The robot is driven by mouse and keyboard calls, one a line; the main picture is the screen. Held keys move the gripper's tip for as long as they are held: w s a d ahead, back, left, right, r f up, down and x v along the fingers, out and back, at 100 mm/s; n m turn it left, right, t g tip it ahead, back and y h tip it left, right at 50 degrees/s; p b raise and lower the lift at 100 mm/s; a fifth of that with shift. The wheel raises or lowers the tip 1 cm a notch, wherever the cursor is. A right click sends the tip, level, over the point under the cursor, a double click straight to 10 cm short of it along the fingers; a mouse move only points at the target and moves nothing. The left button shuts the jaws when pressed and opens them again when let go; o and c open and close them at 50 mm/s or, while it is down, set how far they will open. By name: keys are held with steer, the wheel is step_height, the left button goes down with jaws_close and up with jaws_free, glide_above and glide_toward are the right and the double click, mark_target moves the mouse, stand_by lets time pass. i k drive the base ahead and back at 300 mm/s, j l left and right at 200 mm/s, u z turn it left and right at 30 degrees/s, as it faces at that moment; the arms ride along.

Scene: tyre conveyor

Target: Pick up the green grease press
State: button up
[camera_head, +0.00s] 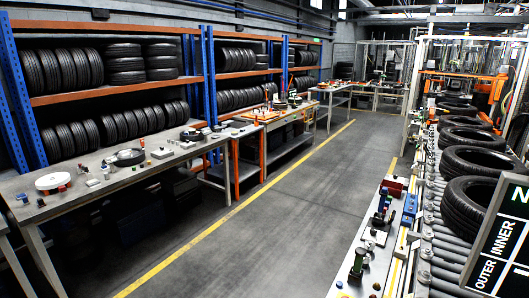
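My gripper is not in view. On the narrow bench (344,283) at the lower right, a small dark upright tool (358,262) with a hint of green stands near the front. Another upright tool (382,200) with a coloured handle stands further back on the same bench. Both are too small to tell for sure which one, if either, is the green grease press. No gripper touches either of them.
A roller conveyor with several tyres (468,205) runs along the right, with a black sign (500,240) in front. A red box (395,184) sits on the narrow bench. A long grey table (120,180) with small parts stands left. The middle floor (270,215) is clear.

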mark_target(360, 252)
steer(key=j+z, duration=0.15)
steer(key=z, duration=0.25)
steer(key=j+z, duration=0.2)
steer(key=z, duration=0.15)
steer(key=j+z, duration=0.15)
steer(key=z, duration=0.25)
steer(key=i+j+z, duration=0.15)
steer(key=j+z, duration=0.2)
steer(key=j, duration=0.85)
steer(key=j+z, duration=0.4)
steer(key=j, duration=0.85)
steer(key=i+j, duration=0.15)
steer(key=i, duration=0.1)
